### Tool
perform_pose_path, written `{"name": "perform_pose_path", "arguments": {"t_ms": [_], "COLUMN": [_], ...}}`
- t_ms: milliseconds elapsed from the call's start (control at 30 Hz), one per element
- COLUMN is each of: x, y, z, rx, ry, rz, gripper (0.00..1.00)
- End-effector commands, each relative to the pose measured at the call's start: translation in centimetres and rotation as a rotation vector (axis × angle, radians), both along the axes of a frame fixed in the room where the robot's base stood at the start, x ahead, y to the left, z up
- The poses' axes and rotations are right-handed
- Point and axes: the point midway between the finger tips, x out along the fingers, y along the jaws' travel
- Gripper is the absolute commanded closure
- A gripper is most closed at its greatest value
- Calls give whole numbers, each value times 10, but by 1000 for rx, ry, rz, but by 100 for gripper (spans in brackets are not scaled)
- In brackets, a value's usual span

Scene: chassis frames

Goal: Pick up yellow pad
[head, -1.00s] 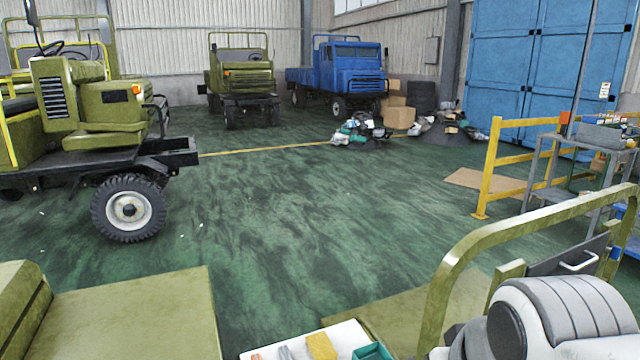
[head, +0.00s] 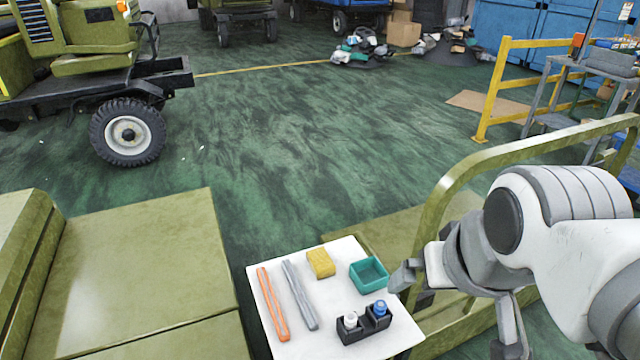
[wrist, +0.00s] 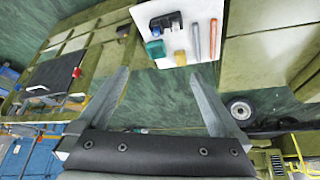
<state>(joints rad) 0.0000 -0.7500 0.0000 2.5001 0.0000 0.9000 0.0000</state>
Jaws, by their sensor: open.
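The yellow pad (head: 321,263) lies on a white tray (head: 345,283) low in the head view, between a grey bar-like tool and a teal box. In the wrist view the pad (wrist: 180,57) shows near the tray's lower edge. My gripper (wrist: 160,75) is open, its two fingers spread wide with nothing between them. It points toward the tray from some distance. In the head view my arm reaches in from the right, and its end is to the right of the tray, clear of the pad.
An orange tool (head: 273,304), grey tool (head: 299,294), teal open box (head: 369,274) and black holder with two bottles (head: 364,323) share the tray. An olive rail (head: 540,160) curves behind my arm. Olive panels (head: 140,275) lie left. The green floor beyond is mostly clear.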

Motion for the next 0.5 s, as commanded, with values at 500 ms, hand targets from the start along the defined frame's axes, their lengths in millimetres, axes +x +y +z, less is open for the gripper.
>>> {"name": "perform_pose_path", "arguments": {"t_ms": [500], "x": [51], "y": [11], "z": [-7], "rx": [12], "ry": [23], "rz": [65], "gripper": [0]}}
